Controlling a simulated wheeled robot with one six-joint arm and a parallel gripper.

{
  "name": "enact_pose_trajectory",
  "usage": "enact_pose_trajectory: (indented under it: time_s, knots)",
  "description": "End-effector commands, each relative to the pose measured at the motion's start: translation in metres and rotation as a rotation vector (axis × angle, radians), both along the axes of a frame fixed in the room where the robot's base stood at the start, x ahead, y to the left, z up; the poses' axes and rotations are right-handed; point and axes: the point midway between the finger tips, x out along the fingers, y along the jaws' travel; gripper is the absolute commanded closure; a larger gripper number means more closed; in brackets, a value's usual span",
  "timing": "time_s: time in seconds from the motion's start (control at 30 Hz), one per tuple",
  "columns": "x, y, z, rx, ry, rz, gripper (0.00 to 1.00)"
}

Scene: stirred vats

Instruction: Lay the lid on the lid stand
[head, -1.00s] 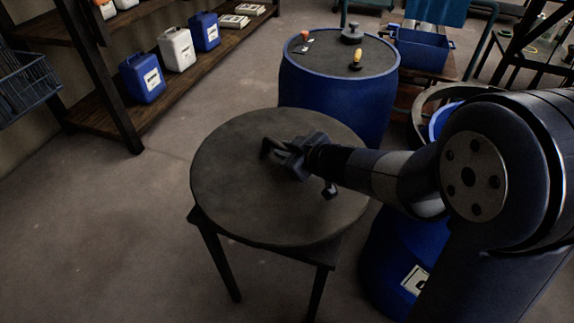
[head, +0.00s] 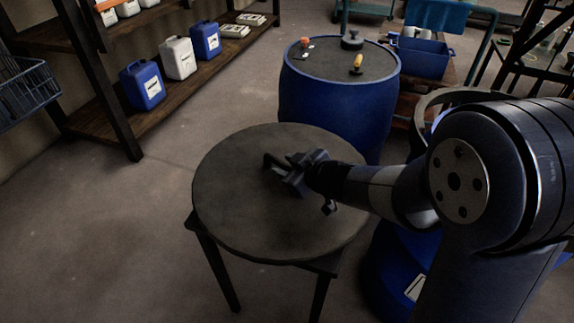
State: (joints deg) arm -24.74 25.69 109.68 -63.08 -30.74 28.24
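The lid (head: 235,215) is a wide, round, dark grey disc, lying about level in the middle of the head view. A dark bar handle (head: 268,161) stands up from its middle. My gripper (head: 283,170) reaches in from the right and is shut on the handle; the fingertips are partly hidden by the gripper body. The lid stand (head: 324,265) is a dark, low frame with legs, directly under the lid. The lid covers most of its top. A corner of the stand shows at the left and the front. I cannot tell whether a thin gap is left between lid and stand.
A blue vat (head: 392,265) stands to the right under my arm. Shelves with jugs (head: 143,85) line the left. The floor at left is clear.

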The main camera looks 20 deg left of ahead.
Motion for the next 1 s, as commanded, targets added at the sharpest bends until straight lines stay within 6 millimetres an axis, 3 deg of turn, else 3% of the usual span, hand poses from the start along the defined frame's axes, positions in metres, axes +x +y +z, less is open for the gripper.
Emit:
enact_pose_trajectory:
  time_s: [0.37,0.8,1.0]
  knots:
    - [0.000,-0.001,0.005,0.000,0.000,-0.001,0.60]
    - [-0.043,-0.065,0.046,0.001,-0.001,-0.004,0.60]
    - [-0.057,-0.084,0.055,0.000,0.000,-0.002,0.60]
